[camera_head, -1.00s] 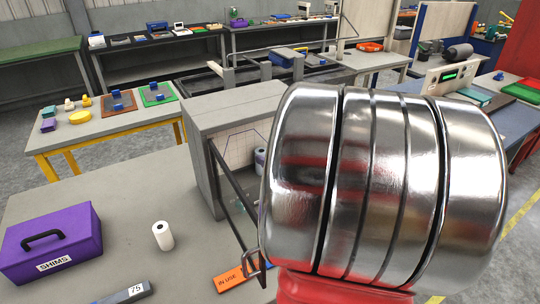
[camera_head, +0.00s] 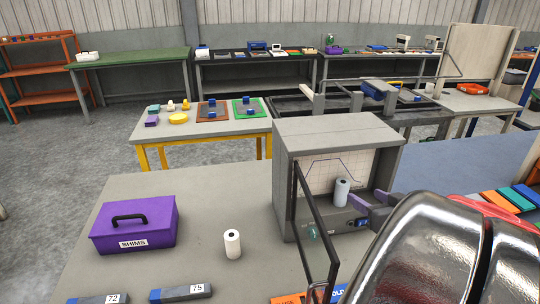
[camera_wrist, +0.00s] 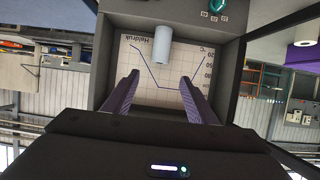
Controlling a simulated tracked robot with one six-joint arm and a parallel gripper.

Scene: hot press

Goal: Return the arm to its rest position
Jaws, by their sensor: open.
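My gripper (camera_head: 368,200) has two purple fingers and shows at the open front of a grey box-shaped recorder cabinet (camera_head: 339,136). In the wrist view my gripper (camera_wrist: 160,84) is open, with a clear gap between the fingers and nothing in it. A white roll (camera_head: 341,193) stands inside the cabinet in front of the chart paper; it also shows in the wrist view (camera_wrist: 161,45), beyond the fingertips and apart from them. My shiny metal arm fills the lower right of the head view and hides part of the bench there.
The cabinet's glass door (camera_head: 315,235) hangs open towards me, close to my arm. A purple SHIMS box (camera_head: 135,226) and another white roll (camera_head: 232,244) stand on the bench to the left.

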